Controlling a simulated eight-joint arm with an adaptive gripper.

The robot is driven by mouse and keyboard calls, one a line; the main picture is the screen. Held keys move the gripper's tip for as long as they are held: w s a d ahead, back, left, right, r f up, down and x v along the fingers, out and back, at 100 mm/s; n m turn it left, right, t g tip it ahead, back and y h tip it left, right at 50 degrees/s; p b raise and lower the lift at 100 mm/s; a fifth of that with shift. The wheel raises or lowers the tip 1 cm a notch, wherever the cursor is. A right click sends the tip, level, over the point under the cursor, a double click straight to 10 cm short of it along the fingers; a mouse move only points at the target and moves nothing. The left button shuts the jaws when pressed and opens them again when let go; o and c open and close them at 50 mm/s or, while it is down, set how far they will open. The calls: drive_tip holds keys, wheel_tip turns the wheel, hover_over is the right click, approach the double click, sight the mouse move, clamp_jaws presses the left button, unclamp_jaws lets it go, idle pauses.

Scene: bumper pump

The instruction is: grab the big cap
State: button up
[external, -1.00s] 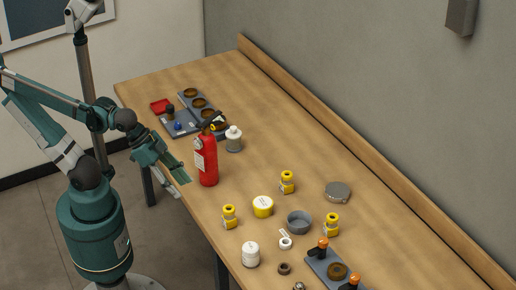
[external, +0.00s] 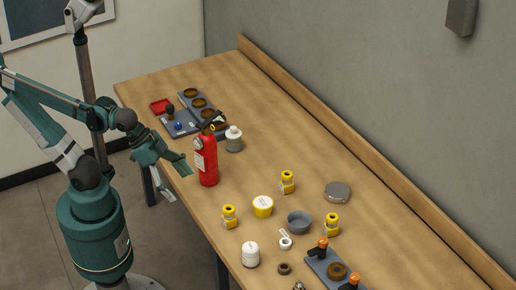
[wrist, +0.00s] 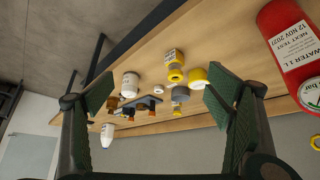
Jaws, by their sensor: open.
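No item is plainly marked as the big cap. A wide yellow round piece with a pale top (external: 263,206) and a flat grey round lidded piece (external: 337,191) both look cap-like on the table. The yellow one also shows in the wrist view (wrist: 198,77), beyond my right finger. My gripper (external: 179,182) is open and empty at the table's near edge, left of the fire extinguisher and well away from both pieces. In the wrist view my gripper (wrist: 160,88) has its fingers wide apart with nothing between them up close.
A red fire extinguisher (external: 207,163) stands close to the right of my gripper. A grey bowl (external: 299,223), small yellow bottles (external: 287,182) and a white bottle (external: 251,255) stand further along.

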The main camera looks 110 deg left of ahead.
drive_tip(key=w+a+r+n+g+p, duration=0.1)
drive_tip(key=w+a+r+n+p, duration=0.2)
drive_tip(key=w, duration=0.6)
drive_tip(key=w+a+r+n+g+p, duration=0.15)
drive_tip(key=w+a+r, duration=0.3)
drive_tip(key=w, duration=0.55)
drive_tip(key=w+a+r+n+g+p, duration=0.1)
drive_tip(key=w+a+r+n+p, duration=0.25)
drive_tip(key=w, duration=0.55)
drive_tip(key=w+a+f+n+g+p, duration=0.1)
drive_tip(key=w+a+f+n+p, duration=0.1)
drive_tip(key=w+a+f, duration=0.4)
drive_tip(key=w+a+f+n+g+p, duration=0.1)
drive_tip(key=w+a+f+n, duration=0.3)
drive_tip(key=w, duration=0.5)
drive_tip(key=w+a+f+n+g+p, duration=0.1)
drive_tip(key=w+a+f+n+p, duration=0.1)
drive_tip(key=w+a+f, duration=0.6)
drive_tip(key=shift+w+a+f+n+g+p, duration=0.15)
drive_tip(key=shift+a+f+n+p, duration=0.15)
drive_tip(key=shift+a, duration=0.35)
drive_tip(key=shift+w+a+f+n+g+p, duration=0.15)
drive_tip(key=shift+a+p, duration=0.25)
drive_tip(key=shift+a, duration=0.2)
drive_tip(key=shift+a+f, duration=0.2)
drive_tip(key=shift+f, duration=0.2)
drive_tip(key=shift+f, duration=0.1)
